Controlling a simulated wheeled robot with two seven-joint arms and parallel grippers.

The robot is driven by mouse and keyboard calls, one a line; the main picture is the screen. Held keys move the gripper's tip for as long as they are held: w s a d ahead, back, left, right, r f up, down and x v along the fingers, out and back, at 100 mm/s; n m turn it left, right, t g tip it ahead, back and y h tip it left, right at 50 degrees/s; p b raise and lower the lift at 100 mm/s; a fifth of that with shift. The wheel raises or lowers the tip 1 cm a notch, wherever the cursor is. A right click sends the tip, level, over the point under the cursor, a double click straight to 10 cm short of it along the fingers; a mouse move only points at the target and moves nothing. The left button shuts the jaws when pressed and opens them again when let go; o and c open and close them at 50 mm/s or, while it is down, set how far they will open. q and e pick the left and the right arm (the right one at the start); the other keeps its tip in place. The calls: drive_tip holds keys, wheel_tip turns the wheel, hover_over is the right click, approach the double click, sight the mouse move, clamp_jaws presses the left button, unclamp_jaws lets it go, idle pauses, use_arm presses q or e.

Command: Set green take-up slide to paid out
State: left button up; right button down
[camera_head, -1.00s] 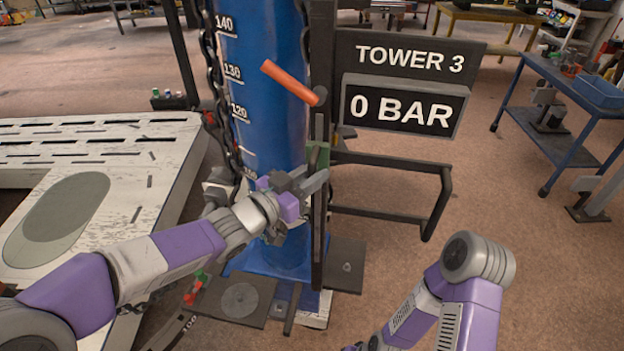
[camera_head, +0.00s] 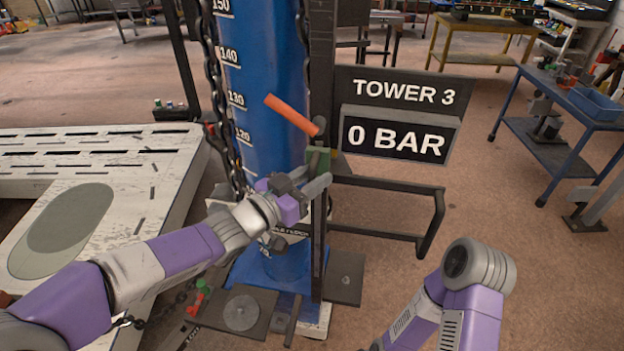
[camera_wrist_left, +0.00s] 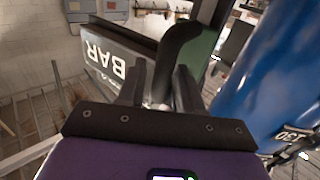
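The green take-up slide (camera_head: 319,163) sits on the dark upright rail beside the blue tower, left of the pressure sign. Its green side and dark curved handle (camera_wrist_left: 177,45) show in the left wrist view. My left gripper (camera_head: 313,187) is at the slide, with its fingers (camera_wrist_left: 160,85) on either side of the handle; it appears shut on it, though the exact contact is hard to see. The arm hides part of the lower tower. My right arm shows at the lower right, its gripper out of frame.
The blue tower (camera_head: 258,80) carries a number scale, a chain and an orange lever (camera_head: 290,114) above the slide. A sign (camera_head: 396,139) reads "0 BAR". A dark tube frame (camera_head: 400,187) juts out right below it. A white slotted platform (camera_head: 150,170) stands left.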

use_arm(q)
drive_tip(key=shift+a+f, duration=0.1)
drive_tip(key=shift+f, duration=0.05)
drive_tip(key=p+v, duration=0.1)
drive_tip(key=v, duration=0.6)
drive_tip(key=shift+s+a, duration=0.15)
drive_tip(key=shift+a, duration=0.05)
idle(0.4)
drive_tip(key=w+a+f+n+g+y, duration=0.1)
drive_tip(key=a+f+n+g+y, duration=0.2)
drive_tip(key=f, duration=1.2)
drive_tip(key=w+a+f+n+g+y, duration=0.1)
drive_tip(key=f+n+y, duration=0.35)
drive_tip(key=f, duration=1.15)
drive_tip(key=s+f+n+g+y+b, duration=0.1)
drive_tip(key=s+f+n+g, duration=0.3)
drive_tip(key=s+f, duration=1.5)
drive_tip(key=f+g, duration=0.2)
drive_tip(key=g, duration=0.2)
drive_tip(key=shift+s+a+b, duration=0.2)
drive_tip(key=shift+a+b, duration=0.05)
drive_tip(key=shift+b, duration=0.05)
